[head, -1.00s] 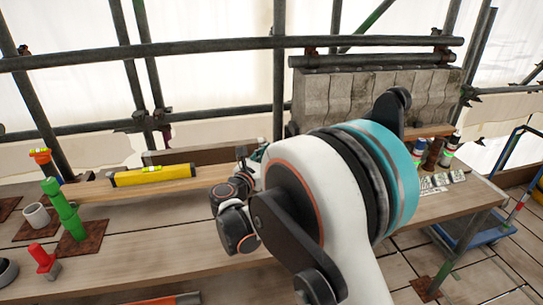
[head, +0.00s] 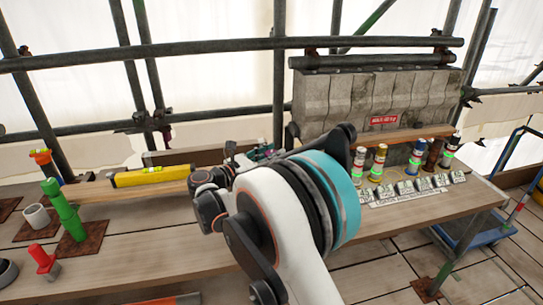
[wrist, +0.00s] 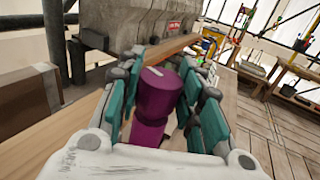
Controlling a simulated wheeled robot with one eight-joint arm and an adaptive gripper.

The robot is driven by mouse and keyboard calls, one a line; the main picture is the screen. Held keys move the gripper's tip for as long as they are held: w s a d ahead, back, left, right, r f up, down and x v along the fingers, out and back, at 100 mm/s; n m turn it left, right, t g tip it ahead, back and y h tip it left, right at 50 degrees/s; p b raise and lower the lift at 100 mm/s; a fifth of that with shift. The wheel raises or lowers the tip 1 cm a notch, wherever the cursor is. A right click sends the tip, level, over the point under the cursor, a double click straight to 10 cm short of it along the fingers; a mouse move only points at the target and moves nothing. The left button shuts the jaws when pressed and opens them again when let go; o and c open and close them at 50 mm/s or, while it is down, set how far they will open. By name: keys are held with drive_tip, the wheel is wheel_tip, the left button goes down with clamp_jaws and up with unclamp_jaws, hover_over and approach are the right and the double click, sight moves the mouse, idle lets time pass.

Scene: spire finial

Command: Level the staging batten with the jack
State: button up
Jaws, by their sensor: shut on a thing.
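My gripper (wrist: 172,62) is shut on a purple cylinder (wrist: 153,110), a knob or jack part with a narrower neck and a white mark on its top. A yellow spirit level (head: 150,177) with a green vial lies on the batten. The batten's right end is hidden behind my arm. Whether the purple piece touches the batten cannot be told.
A green post (head: 63,212), a red-handled piece (head: 44,262) and a white cup (head: 36,215) stand at the left. A stone block (head: 350,98) is at the back, with several banded cylinders (head: 378,162) and small cards to its front right. Scaffold tubes cross behind.

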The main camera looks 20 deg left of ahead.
drive_tip(key=o, duration=1.1)
drive_tip(key=v, duration=1.2)
